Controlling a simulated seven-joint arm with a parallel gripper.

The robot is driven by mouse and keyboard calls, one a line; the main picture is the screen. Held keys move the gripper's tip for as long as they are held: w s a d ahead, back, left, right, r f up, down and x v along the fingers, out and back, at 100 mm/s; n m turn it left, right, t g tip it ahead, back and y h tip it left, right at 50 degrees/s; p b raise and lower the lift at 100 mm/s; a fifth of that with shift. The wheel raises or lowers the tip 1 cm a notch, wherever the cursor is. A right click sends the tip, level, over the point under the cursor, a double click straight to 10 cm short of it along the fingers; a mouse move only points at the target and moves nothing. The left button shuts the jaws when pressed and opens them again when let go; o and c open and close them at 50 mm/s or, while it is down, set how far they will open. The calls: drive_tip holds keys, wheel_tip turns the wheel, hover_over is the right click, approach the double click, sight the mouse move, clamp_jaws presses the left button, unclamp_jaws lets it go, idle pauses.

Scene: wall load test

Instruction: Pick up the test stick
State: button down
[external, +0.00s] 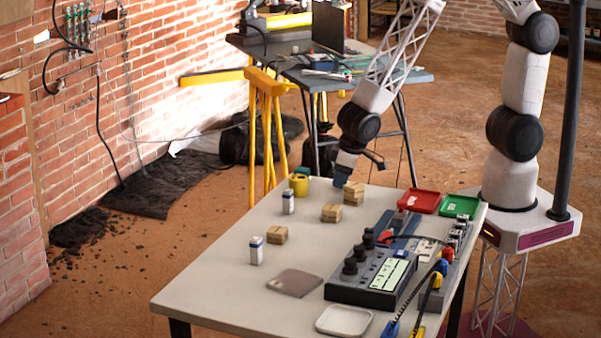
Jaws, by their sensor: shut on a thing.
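My gripper (344,174) hangs at the far edge of the light table, pointing down. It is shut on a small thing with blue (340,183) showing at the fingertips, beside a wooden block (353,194). The held thing is too small and too hidden to identify surely as the test stick. I cannot tell whether the held thing touches the table.
The table (215,288) also holds a yellow roll (299,185), more wooden blocks (331,213) (277,235), a flat brown plate (295,283) and a white tray (344,320). A black control box (368,278), cables, a red tray (419,202) and a green tray (460,206) crowd the right side. The left front is clear.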

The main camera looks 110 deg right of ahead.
drive_tip(key=shift+r, duration=0.1)
drive_tip(key=shift+r, duration=0.75)
wheel_tip(320, 180, up, 2)
drive_tip(key=shift+r, duration=0.1)
drive_tip(key=s+a+r, duration=0.1)
drive_tip(key=s+a, duration=0.1)
drive_tip(key=s, duration=1.4)
drive_tip(key=shift+w+a, duration=0.1)
